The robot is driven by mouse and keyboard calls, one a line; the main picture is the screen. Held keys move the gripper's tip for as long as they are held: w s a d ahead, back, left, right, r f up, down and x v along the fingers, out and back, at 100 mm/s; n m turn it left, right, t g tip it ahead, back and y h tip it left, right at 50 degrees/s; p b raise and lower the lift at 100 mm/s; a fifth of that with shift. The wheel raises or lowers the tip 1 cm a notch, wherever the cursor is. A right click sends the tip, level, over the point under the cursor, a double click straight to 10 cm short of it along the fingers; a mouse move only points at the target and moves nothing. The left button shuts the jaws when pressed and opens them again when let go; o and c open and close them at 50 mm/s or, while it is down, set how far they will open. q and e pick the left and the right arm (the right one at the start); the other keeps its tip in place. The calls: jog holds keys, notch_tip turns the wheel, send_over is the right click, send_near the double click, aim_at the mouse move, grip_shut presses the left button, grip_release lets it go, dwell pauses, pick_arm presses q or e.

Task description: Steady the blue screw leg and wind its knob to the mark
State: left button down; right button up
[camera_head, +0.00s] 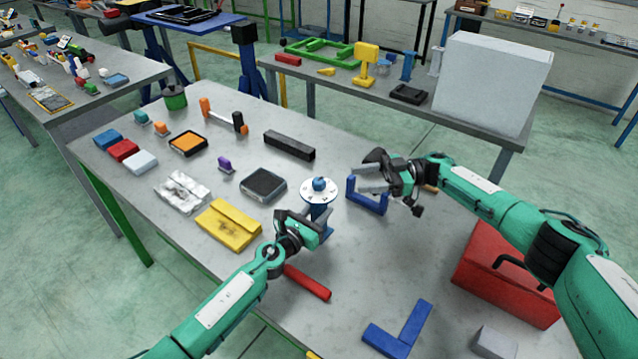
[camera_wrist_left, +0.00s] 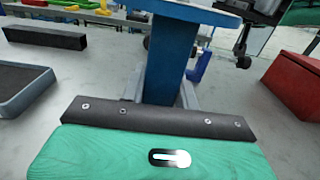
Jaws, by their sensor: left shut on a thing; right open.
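The blue screw leg (camera_head: 319,213) stands upright on the grey table, with a pale round dial (camera_head: 308,193) and a blue knob (camera_head: 320,184) on top. My left gripper (camera_head: 316,223) is shut on its post below the dial. In the left wrist view the blue post (camera_wrist_left: 172,62) rises between the fingers (camera_wrist_left: 165,102), under the plate's edge. My right gripper (camera_head: 368,176) is open and apart from the knob, to its right. It is above or just behind a blue U-shaped bracket (camera_head: 370,203); exact contact is unclear. The dial's mark is too small to tell.
A black bar (camera_head: 289,145), a dark tray (camera_head: 263,184) and a yellow case (camera_head: 229,226) lie left of the leg. A red bar (camera_head: 307,283) and a blue L-shaped piece (camera_head: 400,330) lie in front. A red toolbox (camera_head: 505,275) stands at right, under my right arm.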

aim_at(319, 184)
jog(key=a, duration=0.3)
jog(key=s+a, duration=0.1)
jog(key=a, duration=0.7)
jog(key=shift+s+a, duration=0.25)
jog(key=shift+s, duration=0.15)
jog(key=c, duration=0.9)
